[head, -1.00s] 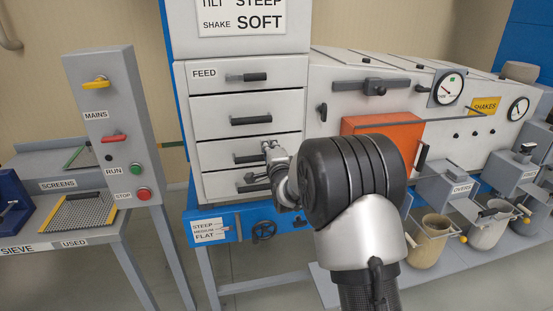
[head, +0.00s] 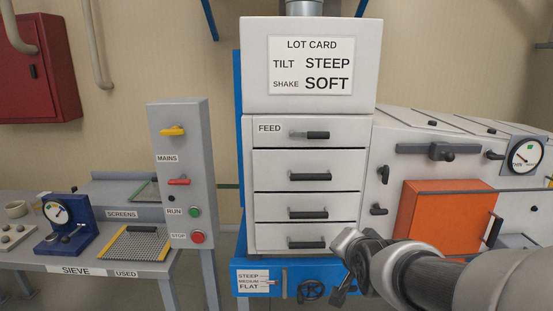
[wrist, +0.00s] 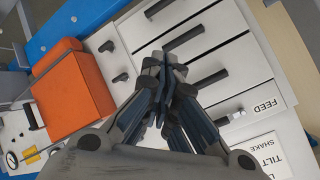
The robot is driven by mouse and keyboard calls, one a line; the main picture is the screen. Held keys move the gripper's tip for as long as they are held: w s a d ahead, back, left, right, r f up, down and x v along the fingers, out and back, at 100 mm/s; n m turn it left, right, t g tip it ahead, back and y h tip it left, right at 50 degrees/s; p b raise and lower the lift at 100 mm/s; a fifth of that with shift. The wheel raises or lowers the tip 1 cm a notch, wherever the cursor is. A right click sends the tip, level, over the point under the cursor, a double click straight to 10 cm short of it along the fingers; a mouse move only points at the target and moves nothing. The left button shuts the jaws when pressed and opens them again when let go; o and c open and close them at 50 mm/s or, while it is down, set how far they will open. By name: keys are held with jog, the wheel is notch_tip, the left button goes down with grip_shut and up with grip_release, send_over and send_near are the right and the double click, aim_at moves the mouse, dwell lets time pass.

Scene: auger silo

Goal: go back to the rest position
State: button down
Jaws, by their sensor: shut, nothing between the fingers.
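My gripper (head: 342,284) is at the lower right of the head view, in front of the blue base just below the lowest drawer. In the wrist view my gripper (wrist: 172,88) has its fingers together, with nothing between them. It points toward the white FEED drawer cabinet (head: 306,158), which also shows in the wrist view (wrist: 240,55). I cannot tell the exact gap between the fingertips and the cabinet. My arm comes in from the lower right corner of the head view.
An orange box (head: 447,218) is right of the drawers, close to my arm. A grey control post (head: 182,160) with MAINS levers and RUN and STOP buttons stands left. A sieve table (head: 100,262) and a red wall box (head: 38,68) are further left.

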jog(key=s+f+n+g, duration=0.2)
jog(key=s+n+g, duration=0.1)
jog(key=s, duration=1.1)
jog(key=s+f+n+g, duration=0.2)
jog(key=s+n, duration=0.4)
jog(key=s, duration=0.9)
jog(key=shift+a+g, duration=0.4)
jog(key=shift+g, duration=0.5)
jog(key=c, duration=2.4)
grip_release()
